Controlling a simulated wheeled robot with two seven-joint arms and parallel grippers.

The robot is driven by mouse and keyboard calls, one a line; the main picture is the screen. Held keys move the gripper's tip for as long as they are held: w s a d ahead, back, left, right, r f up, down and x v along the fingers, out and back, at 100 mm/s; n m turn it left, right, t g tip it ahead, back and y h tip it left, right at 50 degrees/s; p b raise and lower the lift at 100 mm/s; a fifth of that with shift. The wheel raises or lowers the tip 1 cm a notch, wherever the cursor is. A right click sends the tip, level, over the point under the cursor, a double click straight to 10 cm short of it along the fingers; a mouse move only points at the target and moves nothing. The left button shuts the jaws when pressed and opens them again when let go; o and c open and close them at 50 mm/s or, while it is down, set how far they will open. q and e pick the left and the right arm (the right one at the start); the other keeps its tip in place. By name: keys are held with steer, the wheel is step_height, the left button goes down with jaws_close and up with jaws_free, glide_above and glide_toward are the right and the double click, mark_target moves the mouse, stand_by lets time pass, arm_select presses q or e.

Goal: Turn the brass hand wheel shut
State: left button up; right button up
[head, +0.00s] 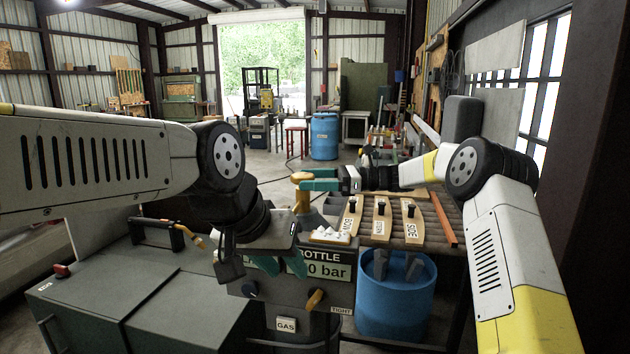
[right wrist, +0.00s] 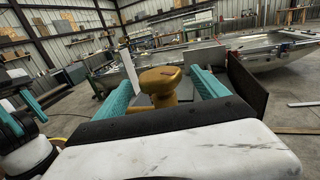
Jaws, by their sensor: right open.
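The brass hand wheel (head: 301,177) tops an upright stem behind the bottle panel, in the middle of the head view. In the right wrist view its thick brass head (right wrist: 160,79) lies between my two teal right fingers. My right gripper (head: 320,180) is open, with one finger on each side of the wheel; whether either touches is unclear. My left gripper (head: 282,266) is lower, pointing down in front of the panel (head: 325,272), its teal fingers apart with nothing seen between them. It partly covers the panel's writing, which reads "BOTTLE" and "0 bar".
A brass lever (head: 315,299) sits on the panel near "TIGHT". Wooden plates with dark switches (head: 381,217) stand right of the wheel, above a blue bin (head: 398,305). A dark cabinet (head: 140,305) fills the lower left. The floor behind is mostly open.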

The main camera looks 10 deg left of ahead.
steer(key=shift+x, duration=1.05)
steer(key=shift+c, duration=0.4)
steer(key=c, duration=1.3)
